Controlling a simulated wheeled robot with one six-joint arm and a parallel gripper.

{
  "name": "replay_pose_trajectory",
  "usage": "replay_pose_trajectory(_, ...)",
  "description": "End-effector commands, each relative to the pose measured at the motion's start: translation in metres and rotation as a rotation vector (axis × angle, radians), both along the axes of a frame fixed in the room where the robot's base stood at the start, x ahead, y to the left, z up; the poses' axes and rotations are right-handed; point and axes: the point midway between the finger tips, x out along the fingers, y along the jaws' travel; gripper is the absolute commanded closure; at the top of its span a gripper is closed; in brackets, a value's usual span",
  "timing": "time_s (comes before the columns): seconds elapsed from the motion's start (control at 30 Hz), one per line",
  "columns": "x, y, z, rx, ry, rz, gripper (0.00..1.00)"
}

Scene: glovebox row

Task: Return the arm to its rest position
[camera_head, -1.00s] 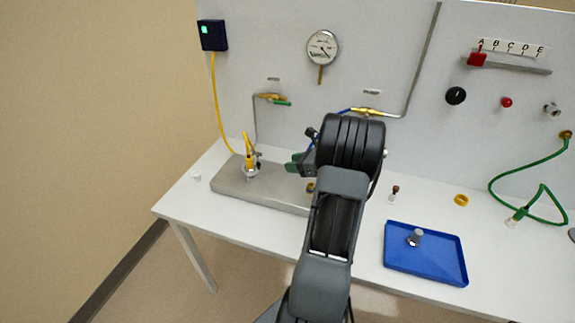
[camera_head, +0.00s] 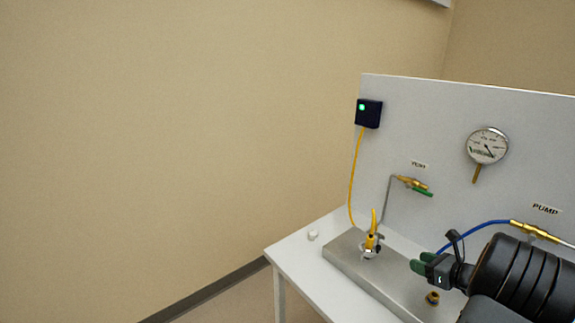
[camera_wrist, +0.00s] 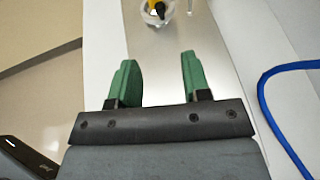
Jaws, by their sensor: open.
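My gripper (camera_head: 417,262) is at the lower right of the head view, with green fingertips. In the wrist view my gripper (camera_wrist: 155,82) has its two green fingers apart with nothing between them. It is over the grey metal plate (camera_head: 340,256) on the white table (camera_head: 292,259). The metal plate (camera_wrist: 160,62) shows below the fingers in the wrist view. Most of my arm runs out of the head view at the lower right.
A fitting with a yellow cable (camera_head: 369,246) stands on the plate, ahead of the fingers. A brass piece (camera_head: 432,297) sits near my gripper. A blue hose (camera_head: 475,229) runs to the pump valve (camera_head: 530,228). A gauge (camera_head: 487,147) hangs on the panel.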

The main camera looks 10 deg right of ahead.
Motion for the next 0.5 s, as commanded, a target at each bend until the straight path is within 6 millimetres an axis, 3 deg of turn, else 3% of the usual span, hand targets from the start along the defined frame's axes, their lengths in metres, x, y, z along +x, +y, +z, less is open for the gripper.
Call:
replay_pose_trajectory(0.1, -0.005, 0.003, -0.009, -0.101, 0.008, 0.059, 0.56)
replay_pose_trajectory(0.23, -0.033, 0.028, -0.037, -0.289, 0.093, 0.267, 0.56)
replay_pose_trajectory(0.37, -0.054, 0.082, -0.033, -0.58, 0.137, 0.641, 0.56)
replay_pose_trajectory(0.5, -0.075, 0.144, -0.013, -0.936, 0.115, 1.124, 0.56)
